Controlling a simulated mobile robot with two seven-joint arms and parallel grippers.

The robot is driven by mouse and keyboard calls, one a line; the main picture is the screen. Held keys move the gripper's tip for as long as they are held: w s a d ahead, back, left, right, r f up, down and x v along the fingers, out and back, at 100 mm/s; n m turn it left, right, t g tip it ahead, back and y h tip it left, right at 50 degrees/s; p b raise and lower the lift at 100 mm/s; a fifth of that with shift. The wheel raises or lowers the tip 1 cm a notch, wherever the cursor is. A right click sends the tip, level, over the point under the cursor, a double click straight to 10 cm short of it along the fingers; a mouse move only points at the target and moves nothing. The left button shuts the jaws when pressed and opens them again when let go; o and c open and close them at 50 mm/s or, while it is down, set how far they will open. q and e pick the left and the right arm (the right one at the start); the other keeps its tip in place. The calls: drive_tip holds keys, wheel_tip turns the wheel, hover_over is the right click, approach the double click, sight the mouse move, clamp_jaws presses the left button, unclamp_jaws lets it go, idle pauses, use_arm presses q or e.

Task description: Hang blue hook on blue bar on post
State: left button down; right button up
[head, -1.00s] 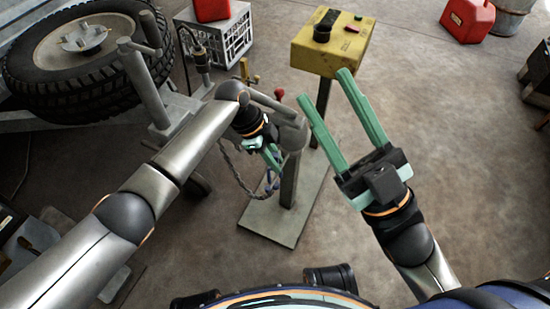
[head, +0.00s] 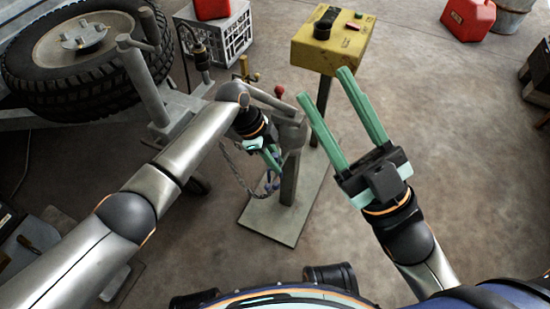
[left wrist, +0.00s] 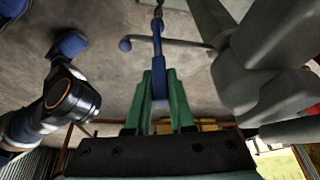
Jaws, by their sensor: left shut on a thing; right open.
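My left gripper (head: 269,154) is beside the post (head: 290,172), low on its left side. In the left wrist view its green fingers (left wrist: 160,100) are shut on the blue hook (left wrist: 157,62), whose shank rises out between them. The hook crosses a thin bar with a blue-grey ball end (left wrist: 125,44) that runs right toward the grey post. I cannot tell whether the hook is around the bar or only in front of it. In the head view, small bluish parts below the gripper are mostly hidden. My right gripper (head: 325,99) is open and empty, right of the post.
The post stands on a flat base plate (head: 278,232). A chain (head: 233,172) hangs left of it. A yellow box (head: 333,48) on a stand is behind. A tyre (head: 75,65), white crate (head: 216,38) and red can (head: 468,20) stand farther off.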

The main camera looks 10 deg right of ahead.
sight(277, 155)
use_arm(q)
drive_tip(key=shift+f+b, duration=0.95)
drive_tip(key=shift+f, duration=0.45)
use_arm(e)
drive_tip(key=shift+f, duration=1)
use_arm(q)
drive_tip(key=shift+c, duration=1.1)
unclamp_jaws()
drive_tip(key=shift+r+p, duration=0.55)
wheel_tip(277, 155, up, 5)
drive_tip(key=p, duration=0.5)
drive_tip(key=shift+r, duration=0.2)
wheel_tip(277, 155, up, 2)
drive_tip(key=shift+r+p, duration=0.15)
drive_tip(key=shift+p, duration=1.05)
drive_tip(key=shift+r, duration=0.15)
use_arm(e)
wheel_tip(277, 155, up, 10)
drive_tip(key=d, duration=0.1)
drive_tip(key=shift+s+f+t, duration=0.2)
drive_tip(key=shift+f+t, duration=0.05)
drive_tip(key=shift+t, duration=0.05)
